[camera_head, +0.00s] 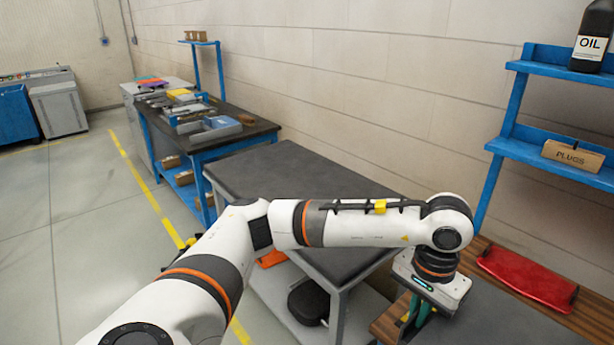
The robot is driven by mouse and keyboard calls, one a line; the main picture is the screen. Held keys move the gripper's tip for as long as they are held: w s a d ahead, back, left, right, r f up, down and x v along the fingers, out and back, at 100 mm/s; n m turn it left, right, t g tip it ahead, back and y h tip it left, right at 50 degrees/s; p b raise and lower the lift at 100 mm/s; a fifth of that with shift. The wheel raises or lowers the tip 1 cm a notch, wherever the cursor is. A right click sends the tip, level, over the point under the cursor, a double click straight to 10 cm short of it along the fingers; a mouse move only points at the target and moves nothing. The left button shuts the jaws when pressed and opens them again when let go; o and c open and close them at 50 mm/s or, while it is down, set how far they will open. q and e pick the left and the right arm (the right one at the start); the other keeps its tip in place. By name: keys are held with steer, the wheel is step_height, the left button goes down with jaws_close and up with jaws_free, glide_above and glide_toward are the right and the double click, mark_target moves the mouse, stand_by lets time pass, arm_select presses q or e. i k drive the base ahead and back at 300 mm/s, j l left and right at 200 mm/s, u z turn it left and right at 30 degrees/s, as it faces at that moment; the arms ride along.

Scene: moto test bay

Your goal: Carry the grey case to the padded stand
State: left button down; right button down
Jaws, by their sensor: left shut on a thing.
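My left arm reaches in from the left, and its gripper (415,320) points down at the lower right. It is shut on a green part, only partly visible at the bottom edge. Below and right of it is a flat dark grey surface (500,322), cut off by the frame; I cannot tell whether this is the grey case or a mat, or whether the green part belongs to it. A table with a dark grey, pad-like top (270,175) and pale legs stands left of the gripper, partly behind my arm; it may be the padded stand. My right gripper is not in view.
A wooden bench (485,250) holds a red folded thing (525,278). Blue shelves above carry an oil bottle (590,42) and a plugs box (572,156). A black rounded thing (308,302) sits under the dark-topped table. Open floor (85,200) lies left.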

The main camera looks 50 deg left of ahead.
mark_target(276, 182)
steer(key=i+j, duration=0.1)
steer(key=j, duration=1.35)
steer(key=i+j, duration=0.15)
steer(key=j, duration=0.6)
steer(key=i+j, duration=0.1)
steer(key=j, duration=1.35)
steer(key=i+j, duration=0.15)
steer(key=j, duration=0.6)
steer(key=i+j, duration=0.25)
steer(key=j, duration=0.2)
steer(key=i+j, duration=0.25)
steer(key=j, duration=0.2)
